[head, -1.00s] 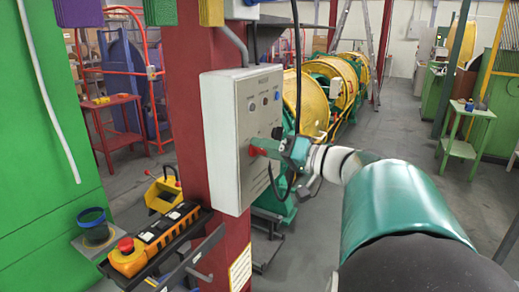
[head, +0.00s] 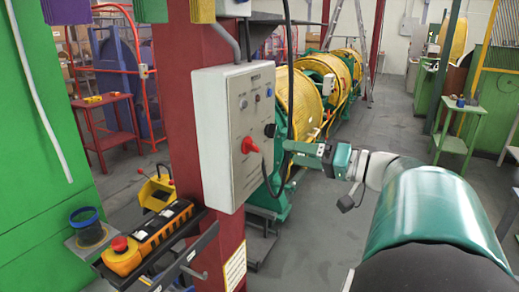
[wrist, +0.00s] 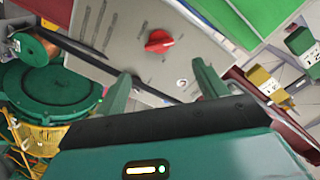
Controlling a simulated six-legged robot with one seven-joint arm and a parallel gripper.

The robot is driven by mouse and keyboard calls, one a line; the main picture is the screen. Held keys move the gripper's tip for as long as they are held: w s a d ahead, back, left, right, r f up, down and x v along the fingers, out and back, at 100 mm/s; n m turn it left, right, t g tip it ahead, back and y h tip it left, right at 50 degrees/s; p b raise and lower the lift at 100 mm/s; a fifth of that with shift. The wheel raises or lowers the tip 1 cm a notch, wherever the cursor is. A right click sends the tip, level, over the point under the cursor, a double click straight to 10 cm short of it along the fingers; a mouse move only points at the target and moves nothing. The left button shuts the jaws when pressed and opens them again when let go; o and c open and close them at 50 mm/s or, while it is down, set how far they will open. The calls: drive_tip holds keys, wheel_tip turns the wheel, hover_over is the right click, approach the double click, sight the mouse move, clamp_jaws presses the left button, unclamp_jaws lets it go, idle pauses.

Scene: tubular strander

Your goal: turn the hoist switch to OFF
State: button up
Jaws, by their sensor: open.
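The grey control box (head: 225,150) is fixed to the dark red column. Its red rotary switch (head: 250,146) is on the lower front face, and it also shows in the wrist view (wrist: 159,41), its grip lying nearly crosswise there. The labels are too small to read, so I cannot tell which position it points to. My gripper (head: 297,151) is to the right of the switch, apart from it. In the wrist view my gripper (wrist: 163,80) is open and empty, with the red switch beyond the gap between the fingers.
A black cable hangs by the box's right side. A yellow-black pendant control (head: 150,240) with a red button lies on a shelf below left. Yellow reels (head: 302,97) stand behind. The floor at right is open.

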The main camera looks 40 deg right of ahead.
drive_tip(key=v, duration=0.4)
idle(0.5)
drive_tip(key=w+a+f+n+g+y, duration=0.1)
drive_tip(key=w+a+f+g, duration=0.25)
drive_tip(key=a, duration=0.55)
drive_tip(key=w+a+f+g+y, duration=0.1)
drive_tip(key=w+a+f+g, duration=0.1)
drive_tip(key=a+f+g, duration=0.45)
drive_tip(key=s+a+f+n+h, duration=0.1)
drive_tip(key=a+f+h, duration=0.3)
drive_tip(key=a, duration=0.4)
drive_tip(key=s+a+f+n+g+h, duration=0.1)
drive_tip(key=s+a+f+n+h, duration=0.1)
drive_tip(key=a, duration=0.6)
drive_tip(key=shift+s+a+f+n+h, duration=0.2)
drive_tip(key=shift+f+n+h, duration=0.3)
drive_tip(key=shift+f+h, duration=0.55)
